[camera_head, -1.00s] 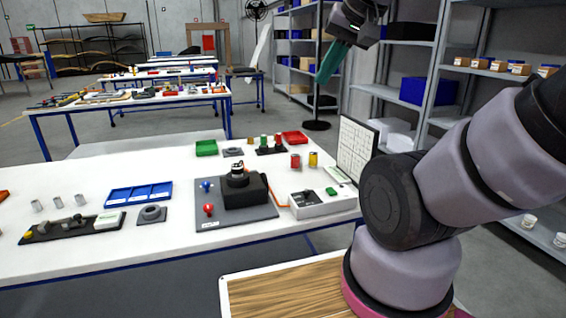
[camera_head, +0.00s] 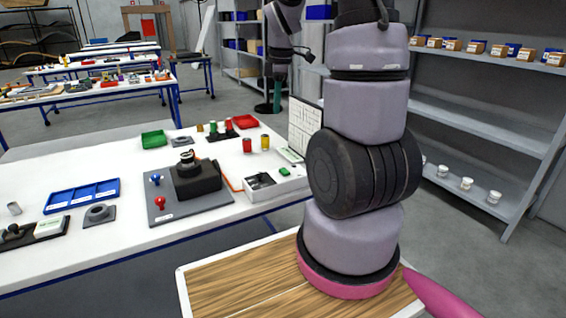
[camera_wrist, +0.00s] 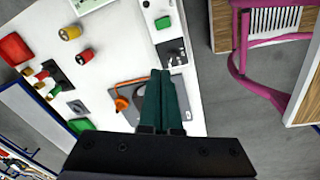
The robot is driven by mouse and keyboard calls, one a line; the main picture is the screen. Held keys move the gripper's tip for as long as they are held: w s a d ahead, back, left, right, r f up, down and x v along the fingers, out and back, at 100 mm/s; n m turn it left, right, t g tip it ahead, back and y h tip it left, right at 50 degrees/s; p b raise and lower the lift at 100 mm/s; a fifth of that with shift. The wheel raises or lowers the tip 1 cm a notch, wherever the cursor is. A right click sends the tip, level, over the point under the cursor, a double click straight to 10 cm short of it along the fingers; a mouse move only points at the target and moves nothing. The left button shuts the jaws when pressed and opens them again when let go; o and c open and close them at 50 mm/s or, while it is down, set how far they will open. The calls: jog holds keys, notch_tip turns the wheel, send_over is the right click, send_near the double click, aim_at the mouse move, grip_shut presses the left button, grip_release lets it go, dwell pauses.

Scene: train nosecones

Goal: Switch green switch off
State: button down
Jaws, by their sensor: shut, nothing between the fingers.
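The green switch (camera_head: 284,171) sits on a white box (camera_head: 290,184) near the right front of the white table. In the wrist view the green switch (camera_wrist: 163,22) is above the fingertips in the picture, on the white box (camera_wrist: 148,12). My gripper (camera_wrist: 165,74) has its green fingers together with nothing between them. In the head view my gripper (camera_head: 277,98) points down behind the table's far right side, apart from the switch. Whether the switch is on or off cannot be told.
A grey plate (camera_head: 160,214) with a black block, a red knob and a blue knob stands left of the box. A white panel (camera_head: 303,128) stands behind the box. Red (camera_head: 244,122) and green (camera_head: 153,139) trays sit farther back. A pink chair (camera_wrist: 240,60) shows in the wrist view.

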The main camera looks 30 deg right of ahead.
aim_at(283, 169)
jog(key=w+d+f+n+g, duration=0.1)
jog(key=w+d+f+n, duration=0.1)
jog(key=f, duration=0.5)
jog(key=d+n, duration=0.1)
jog(key=n, duration=0.1)
jog(key=shift+n, duration=0.3)
notch_tip(283, 169, down, 14)
jog(key=shift+r, duration=0.1)
